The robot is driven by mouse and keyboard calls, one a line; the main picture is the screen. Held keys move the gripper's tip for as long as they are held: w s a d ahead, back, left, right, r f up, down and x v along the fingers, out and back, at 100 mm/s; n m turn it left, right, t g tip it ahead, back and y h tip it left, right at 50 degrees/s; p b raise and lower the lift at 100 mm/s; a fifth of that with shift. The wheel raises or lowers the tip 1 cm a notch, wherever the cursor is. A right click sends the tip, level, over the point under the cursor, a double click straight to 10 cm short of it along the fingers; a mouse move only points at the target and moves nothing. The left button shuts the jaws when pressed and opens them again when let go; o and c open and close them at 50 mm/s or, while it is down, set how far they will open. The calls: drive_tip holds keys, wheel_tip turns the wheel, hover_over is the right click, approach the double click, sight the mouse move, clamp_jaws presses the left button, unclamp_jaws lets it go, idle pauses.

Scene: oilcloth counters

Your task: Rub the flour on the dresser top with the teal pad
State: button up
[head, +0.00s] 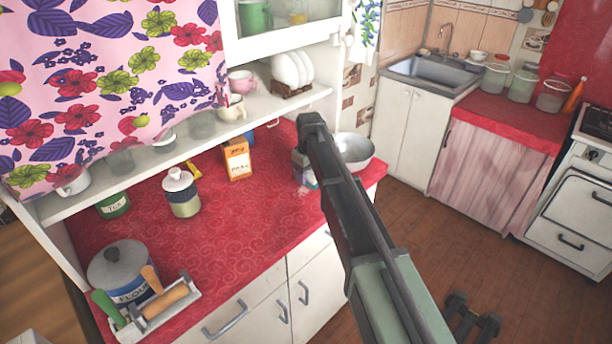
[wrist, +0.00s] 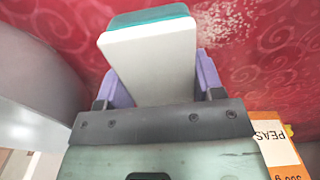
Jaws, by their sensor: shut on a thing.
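The teal pad (wrist: 150,45) has a pale white body with a teal layer at its far end. My gripper (wrist: 160,82) is shut on it, with one purple finger on each side. In the head view my gripper (head: 304,166) is low over the right part of the dresser top (head: 240,215), partly hidden by my arm. The flour (wrist: 228,24) is a patch of white specks on the red patterned cloth, beyond and right of the pad in the wrist view. I cannot tell whether the pad touches the cloth.
A PEAS box (wrist: 278,142) stands close to my gripper; it also shows in the head view (head: 236,159). A metal bowl (head: 355,151) is on the other side. A shelf (head: 215,134) overhangs the back.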

drive_tip(key=shift+s+d, duration=1.45)
drive_tip(key=shift+r, duration=0.1)
wheel_tip(320, 180, up, 6)
drive_tip(key=p, duration=0.6)
drive_tip(key=shift+a, duration=0.1)
wheel_tip(320, 180, up, 3)
drive_tip(key=p, duration=0.3)
drive_tip(key=shift+r+p, duration=0.1)
drive_tip(key=shift+p, duration=0.2)
drive_tip(key=shift+f, duration=0.2)
